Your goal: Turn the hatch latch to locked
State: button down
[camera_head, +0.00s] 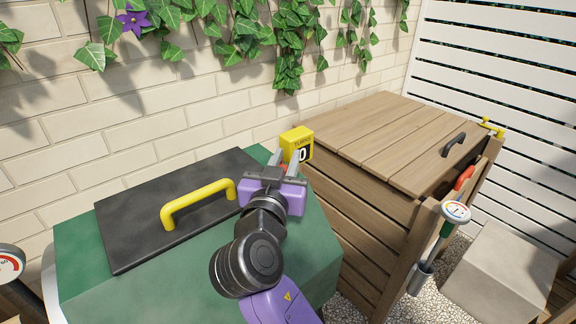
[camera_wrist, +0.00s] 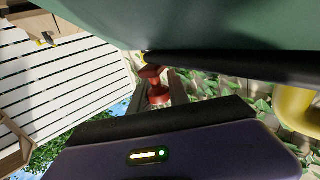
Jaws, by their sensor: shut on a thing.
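A black hatch lid (camera_head: 135,225) with a yellow handle (camera_head: 197,198) lies flat on a green box (camera_head: 85,285). My gripper (camera_head: 286,160) reaches over the right end of the lid, its fingers pointing toward the wall. In the wrist view the fingers (camera_wrist: 168,84) are shut on a red latch (camera_wrist: 157,95) by the dark lid edge (camera_wrist: 220,66). In the head view my gripper hides most of the latch; only a bit of red shows. I cannot tell the latch's locked or unlocked position. The yellow handle also shows in the wrist view (camera_wrist: 295,106).
A brick wall (camera_head: 140,110) with hanging ivy closes the back.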

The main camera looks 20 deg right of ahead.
jog(key=shift+a+h, duration=0.15)
jog(key=shift+h, duration=0.15)
jog(key=c, duration=1.3)
grip_release()
jog(key=shift+v, duration=3.9)
jog(key=shift+r, duration=0.1)
